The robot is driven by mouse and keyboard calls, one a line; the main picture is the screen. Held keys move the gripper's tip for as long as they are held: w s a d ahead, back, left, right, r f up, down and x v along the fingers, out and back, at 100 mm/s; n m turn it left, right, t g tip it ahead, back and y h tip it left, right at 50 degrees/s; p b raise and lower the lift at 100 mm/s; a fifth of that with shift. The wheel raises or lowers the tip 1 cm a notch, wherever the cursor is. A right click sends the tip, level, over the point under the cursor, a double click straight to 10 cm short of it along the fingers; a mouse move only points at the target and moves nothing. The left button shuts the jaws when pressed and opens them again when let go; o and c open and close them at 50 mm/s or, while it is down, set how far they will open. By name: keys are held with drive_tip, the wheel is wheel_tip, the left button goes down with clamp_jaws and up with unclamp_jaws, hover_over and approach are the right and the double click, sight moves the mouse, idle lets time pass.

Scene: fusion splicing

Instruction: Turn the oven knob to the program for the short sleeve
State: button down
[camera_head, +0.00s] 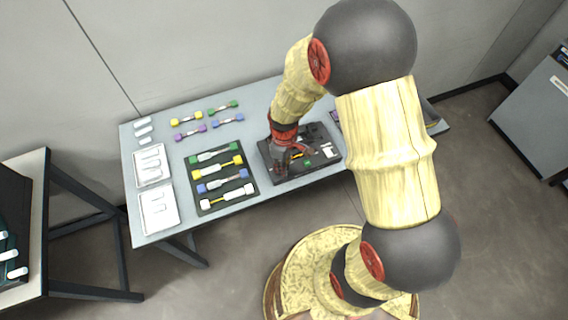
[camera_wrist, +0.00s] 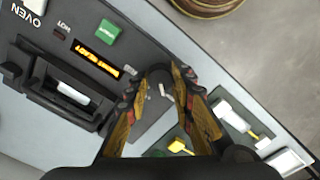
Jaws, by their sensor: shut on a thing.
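The dark splicer unit (camera_head: 325,158) lies on the grey table, with my gripper (camera_head: 283,150) over its left part. In the wrist view, the black round oven knob (camera_wrist: 160,80) with a white pointer mark sits between my two fingertips (camera_wrist: 159,92), and the fingers are closed on its sides. Beside it an orange lit display (camera_wrist: 97,57) shows text that I cannot read surely. A green button (camera_wrist: 107,32) and the OVEN label (camera_wrist: 27,15) are on the same panel. The black oven lid (camera_wrist: 70,88) with a pale bar lies beside the knob.
Left of the unit, a black tray (camera_head: 205,157) holds several colored-end pieces. More colored pieces (camera_head: 188,134) lie behind it. White trays (camera_head: 159,228) stand at the table's left end. In the wrist view, a white piece with a yellow part (camera_wrist: 238,118) lies near my right finger.

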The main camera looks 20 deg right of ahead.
drive_tip(key=shift+n, duration=0.5)
drive_tip(key=c, duration=1.5)
unclamp_jaws()
drive_tip(key=shift+r, duration=0.1)
wheel_tip(320, 180, up, 12)
